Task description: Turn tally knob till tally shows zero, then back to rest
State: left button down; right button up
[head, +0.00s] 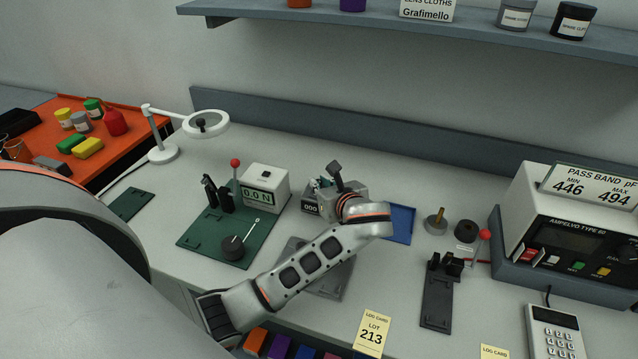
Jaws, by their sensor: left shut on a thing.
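The tally (311,208) is a small grey box with a dark display at the middle of the bench, and its small digits look like 000. My left gripper (325,184) is right at the tally, at its upper right side. It is shut on the tally knob, which my wrist and the fingers hide. My left arm reaches across from the lower left and covers part of the tally's surroundings. My right gripper is out of view.
A green base (205,243) with a force gauge (265,184) stands left of the tally. A blue tray (402,222) lies to the right, then a black-clamp fixture (437,295) and a meter (570,235). A magnifier lamp (205,123) stands at the back left.

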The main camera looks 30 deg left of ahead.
pick_arm(q)
jog(key=shift+w+d+n+g+y, duration=0.1)
jog(key=shift+n+g+y, duration=0.3)
jog(key=shift+n+g, duration=0.4)
jog(key=shift+w+d+n+g+y, duration=0.1)
jog(key=shift+n+g+y, duration=0.3)
jog(key=shift+n+g, duration=0.4)
jog(key=shift+a, duration=0.1)
jog(key=c, duration=2)
grip_release()
